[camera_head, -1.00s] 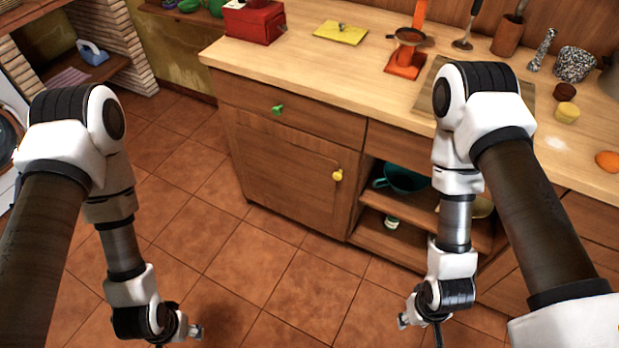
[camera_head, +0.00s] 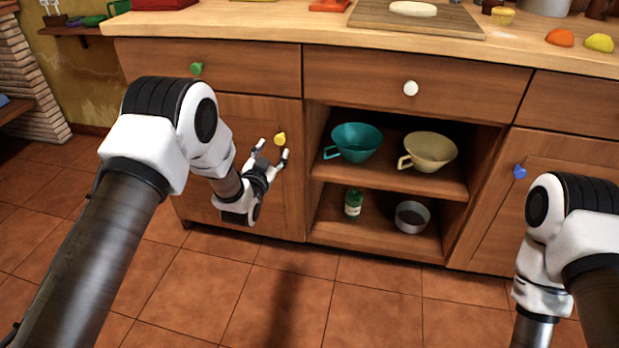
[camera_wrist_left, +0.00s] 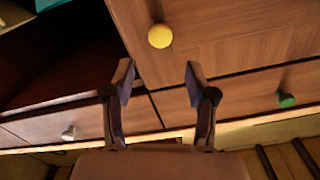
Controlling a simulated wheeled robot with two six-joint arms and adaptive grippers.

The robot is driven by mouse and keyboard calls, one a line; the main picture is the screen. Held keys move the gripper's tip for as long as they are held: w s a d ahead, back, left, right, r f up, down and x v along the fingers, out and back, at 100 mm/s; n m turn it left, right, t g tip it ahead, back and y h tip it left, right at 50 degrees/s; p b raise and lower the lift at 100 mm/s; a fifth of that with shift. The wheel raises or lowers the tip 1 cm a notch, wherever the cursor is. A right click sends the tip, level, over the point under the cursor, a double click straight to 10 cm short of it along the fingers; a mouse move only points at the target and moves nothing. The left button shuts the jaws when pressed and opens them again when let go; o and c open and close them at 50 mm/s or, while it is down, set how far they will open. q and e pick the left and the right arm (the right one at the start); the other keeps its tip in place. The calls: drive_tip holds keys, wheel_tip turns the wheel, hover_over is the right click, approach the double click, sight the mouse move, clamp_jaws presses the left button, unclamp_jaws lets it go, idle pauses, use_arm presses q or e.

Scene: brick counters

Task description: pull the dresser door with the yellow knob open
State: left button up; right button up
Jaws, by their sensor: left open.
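The yellow knob (camera_head: 280,138) is on the upper right part of the dresser door (camera_head: 222,128), below the drawer with the green knob. The door looks shut. My left gripper (camera_head: 272,152) is open and empty in front of the door, with its fingers pointing at the yellow knob. In the left wrist view, the yellow knob (camera_wrist_left: 160,36) shows beyond the fingertips and between them in width; the open fingers (camera_wrist_left: 160,82) do not touch it. My right arm (camera_head: 560,235) is at the right edge, and its gripper is outside the frame.
Right of the door are open shelves (camera_head: 395,180) with a teal cup (camera_head: 356,143), a cream cup (camera_head: 430,152), a green bottle (camera_head: 353,205) and a metal bowl (camera_head: 411,217). Drawers with green (camera_head: 197,68) and white knobs (camera_head: 410,88) are above. The floor in front is clear.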

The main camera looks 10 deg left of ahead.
sight(279, 141)
use_arm(q)
drive_tip(key=w+b, duration=0.1)
drive_tip(key=w, duration=0.1)
drive_tip(key=w+f+b, duration=0.1)
drive_tip(key=w, duration=0.2)
drive_tip(key=w+b, duration=0.1)
drive_tip(key=w, duration=0.1)
drive_tip(key=shift+w+f, duration=0.15)
drive_tip(key=shift+f, duration=0.1)
drive_tip(key=shift+w+r, duration=0.15)
drive_tip(key=shift+w, duration=0.25)
clamp_jaws()
use_arm(e)
wheel_tip(279, 141, down, 5)
drive_tip(key=shift+w+r, duration=0.1)
